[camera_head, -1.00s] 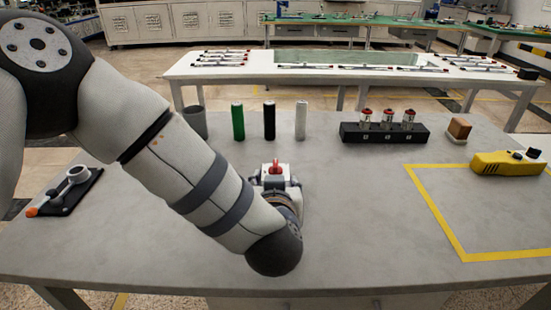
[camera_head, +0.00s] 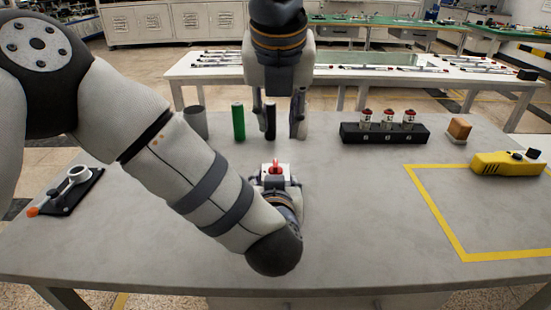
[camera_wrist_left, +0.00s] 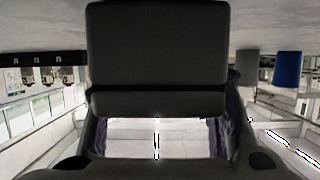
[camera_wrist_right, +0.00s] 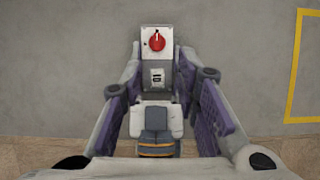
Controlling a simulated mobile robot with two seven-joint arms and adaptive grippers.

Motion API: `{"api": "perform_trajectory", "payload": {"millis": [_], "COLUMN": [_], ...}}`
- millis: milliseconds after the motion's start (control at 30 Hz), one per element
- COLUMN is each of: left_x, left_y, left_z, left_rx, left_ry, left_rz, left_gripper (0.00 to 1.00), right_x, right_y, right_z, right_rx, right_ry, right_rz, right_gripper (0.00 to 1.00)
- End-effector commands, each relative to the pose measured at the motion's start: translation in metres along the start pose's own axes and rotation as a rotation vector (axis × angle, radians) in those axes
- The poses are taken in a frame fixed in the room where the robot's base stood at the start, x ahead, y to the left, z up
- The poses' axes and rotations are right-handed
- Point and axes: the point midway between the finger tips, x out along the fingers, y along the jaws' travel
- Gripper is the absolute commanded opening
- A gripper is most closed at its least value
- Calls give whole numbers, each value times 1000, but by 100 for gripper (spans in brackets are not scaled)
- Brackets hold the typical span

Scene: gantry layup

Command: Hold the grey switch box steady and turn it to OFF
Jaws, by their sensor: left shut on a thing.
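The grey switch box (camera_head: 286,170) is at the middle of the table, with a red knob (camera_head: 276,167) on its light face. In the right wrist view the red knob (camera_wrist_right: 157,40) has a white mark pointing up. My left gripper (camera_head: 274,184) is shut on the switch box at its near side; its fingers are mostly hidden by my left arm. A dark face of the box (camera_wrist_left: 157,55) fills the middle of the left wrist view. My right gripper (camera_head: 278,132) points down beyond the box, open and empty, with its fingers (camera_wrist_right: 157,105) wide apart.
Behind stand a grey cup (camera_head: 196,123), a green cylinder (camera_head: 238,122), and black and white cylinders partly behind my right gripper. A black rack (camera_head: 385,134) with three bottles, a brown block (camera_head: 459,129) and a yellow device (camera_head: 506,164) are right. A black tray (camera_head: 70,194) lies left.

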Motion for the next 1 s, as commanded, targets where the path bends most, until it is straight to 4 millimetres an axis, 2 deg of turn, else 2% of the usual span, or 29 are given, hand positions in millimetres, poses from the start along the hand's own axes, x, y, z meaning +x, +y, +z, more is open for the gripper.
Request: {"api": "perform_trajectory", "payload": {"millis": [67, 133, 400, 533, 700, 900, 933, 1000], "left_x": [0, 0, 0, 0, 0, 0, 0, 0], "left_y": [0, 0, 0, 0, 0, 0, 0, 0], "left_z": [0, 0, 0, -1, -1, -1, -1, -1], "left_rx": [0, 0, 0, 0, 0, 0, 0, 0], "left_ry": [1, 1, 1, 2, 2, 2, 2, 2], "left_rz": [0, 0, 0, 0, 0, 0, 0, 0], "left_gripper": [7, 7, 7, 7, 7, 7, 7, 7], "right_x": [3, 15, 83, 106, 118, 118, 118, 118], "right_y": [5, 5, 5, 5, 5, 5, 5, 5], "right_z": [-6, -7, -8, -7, -7, -7, -7, -7], "right_rx": [-10, -10, -6, -6, -6, -6, -6, -6], "right_ry": [14, 18, 16, 13, 11, 11, 11, 11], "right_rz": [4, 4, 5, 5, 6, 6, 6, 6], "right_gripper": [29, 29, 29, 29, 29, 29, 27, 11]}}
